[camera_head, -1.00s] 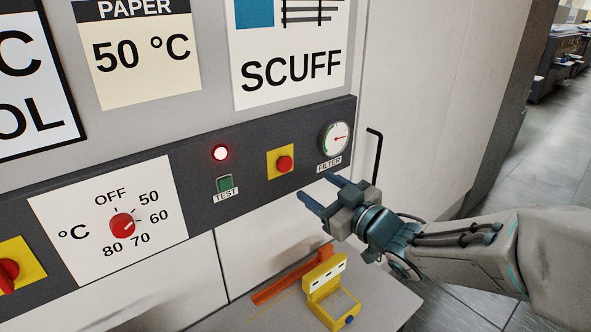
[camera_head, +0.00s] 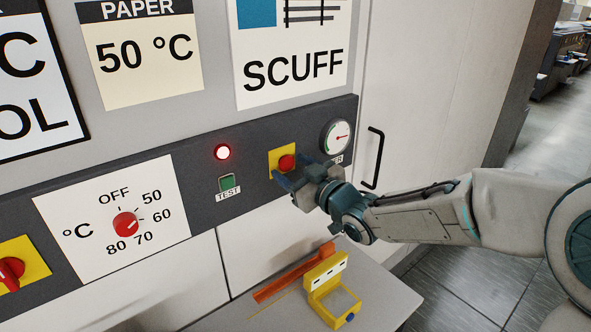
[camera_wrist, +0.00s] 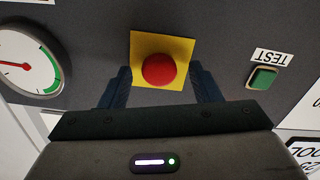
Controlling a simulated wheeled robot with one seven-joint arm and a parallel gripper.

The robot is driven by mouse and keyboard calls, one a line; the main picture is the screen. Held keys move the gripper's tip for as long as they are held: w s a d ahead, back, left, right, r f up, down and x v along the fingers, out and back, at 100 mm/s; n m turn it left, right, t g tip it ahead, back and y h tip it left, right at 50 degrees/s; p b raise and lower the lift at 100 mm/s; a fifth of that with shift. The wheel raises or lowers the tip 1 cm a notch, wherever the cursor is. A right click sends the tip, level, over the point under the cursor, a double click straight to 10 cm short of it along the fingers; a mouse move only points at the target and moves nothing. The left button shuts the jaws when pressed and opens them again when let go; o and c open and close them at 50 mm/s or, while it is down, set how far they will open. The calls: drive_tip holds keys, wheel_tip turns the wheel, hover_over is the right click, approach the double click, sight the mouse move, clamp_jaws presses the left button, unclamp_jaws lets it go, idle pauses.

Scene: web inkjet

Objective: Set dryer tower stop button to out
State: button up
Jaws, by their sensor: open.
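The stop button is a round red button (camera_head: 287,162) on a yellow square plate (camera_head: 275,155), set in the dark panel strip. In the wrist view the red button (camera_wrist: 159,70) lies between my two fingers, in front of the yellow plate (camera_wrist: 145,42). My gripper (camera_head: 285,178) is open, its fingers at the lower edge of the plate; in the wrist view my gripper (camera_wrist: 158,88) has one finger on each side of the button, apart from it. Whether the button is in or out cannot be told.
A lit red lamp (camera_head: 222,152) and green TEST button (camera_head: 227,183) are left of the plate. A gauge (camera_head: 337,136) and a door handle (camera_head: 374,158) are right. A temperature knob (camera_head: 125,224) and another red switch (camera_head: 11,270) are farther left. A yellow holder (camera_head: 330,290) lies on the shelf below.

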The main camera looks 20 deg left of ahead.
clamp_jaws()
drive_tip(key=shift+s+d+f, duration=0.15)
drive_tip(key=shift+s+d, duration=0.1)
drive_tip(key=shift+d, duration=0.2)
unclamp_jaws()
drive_tip(key=shift+d, duration=0.1)
drive_tip(key=b+v, duration=0.1)
drive_tip(key=v, duration=1.3)
